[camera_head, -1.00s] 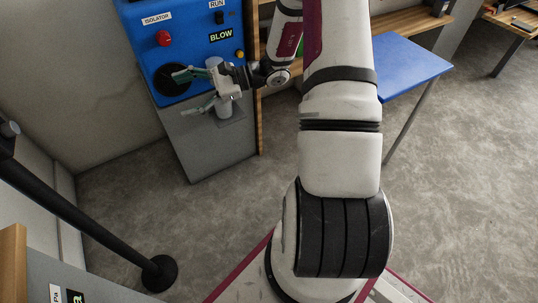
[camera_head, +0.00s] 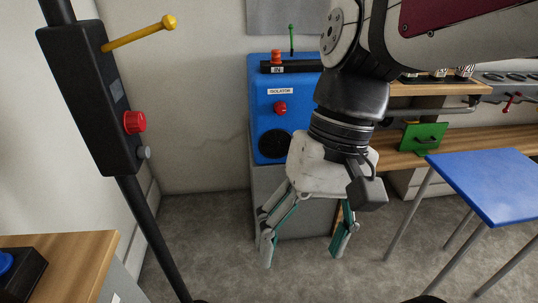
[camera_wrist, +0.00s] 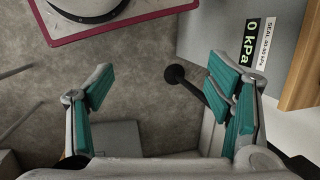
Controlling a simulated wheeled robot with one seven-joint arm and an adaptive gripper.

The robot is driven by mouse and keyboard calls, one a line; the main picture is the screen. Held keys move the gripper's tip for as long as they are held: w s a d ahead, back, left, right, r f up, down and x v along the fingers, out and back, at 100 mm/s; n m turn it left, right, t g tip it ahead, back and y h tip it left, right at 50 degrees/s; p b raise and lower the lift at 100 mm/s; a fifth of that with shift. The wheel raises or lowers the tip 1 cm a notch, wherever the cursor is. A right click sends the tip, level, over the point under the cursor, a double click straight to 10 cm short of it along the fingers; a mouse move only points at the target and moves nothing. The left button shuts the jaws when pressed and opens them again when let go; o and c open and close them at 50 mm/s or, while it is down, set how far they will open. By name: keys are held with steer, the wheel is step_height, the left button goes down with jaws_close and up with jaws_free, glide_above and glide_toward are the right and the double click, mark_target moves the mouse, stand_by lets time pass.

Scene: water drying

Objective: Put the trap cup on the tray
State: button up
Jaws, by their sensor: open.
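My gripper (camera_head: 303,246) hangs fingers-down in front of the blue isolator machine (camera_head: 262,136) in the head view. Its fingers are spread wide with nothing between them. The wrist view also shows the gripper (camera_wrist: 165,85) open and empty, with grey floor beyond. I cannot make out the trap cup in either current view; my gripper and arm cover part of the machine's front. No separate tray can be told apart; a blue-topped table (camera_head: 490,182) stands at the right.
A black pole carries a control box (camera_head: 88,95) with a yellow lever at the left. A wooden-topped bench (camera_head: 70,255) is at lower left. A green plate (camera_head: 422,138) stands by the wooden shelf.

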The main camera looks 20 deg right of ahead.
steer(key=s+d+n+t+h, duration=0.2)
steer(key=s+d+h, duration=0.1)
steer(key=s, duration=0.3)
steer(key=shift+d, duration=0.7)
steer(key=shift+w, duration=0.1)
